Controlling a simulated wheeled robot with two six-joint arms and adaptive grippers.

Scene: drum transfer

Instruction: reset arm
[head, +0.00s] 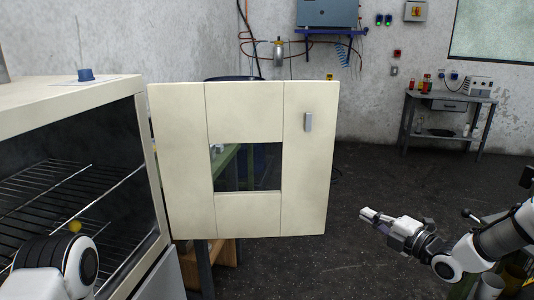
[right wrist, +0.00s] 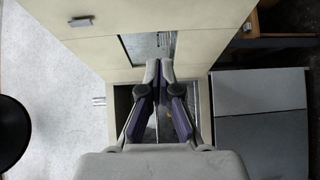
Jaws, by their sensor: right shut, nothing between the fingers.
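My right gripper (head: 368,215) is in the head view at the right, held in free air to the right of the open oven door. Its fingers are shut with nothing between them. The right wrist view also shows the right gripper (right wrist: 160,66), with the fingers pointing toward the cream door. My left arm shows at the lower left of the head view, in front of the oven's opening; its gripper does not show.
The cream oven door (head: 180,200), with a window and a grey handle (head: 308,122), stands wide open. The oven (head: 60,95) at the left has wire racks (head: 100,200) inside. A work table (head: 450,97) stands at the back right. The dark floor between is clear.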

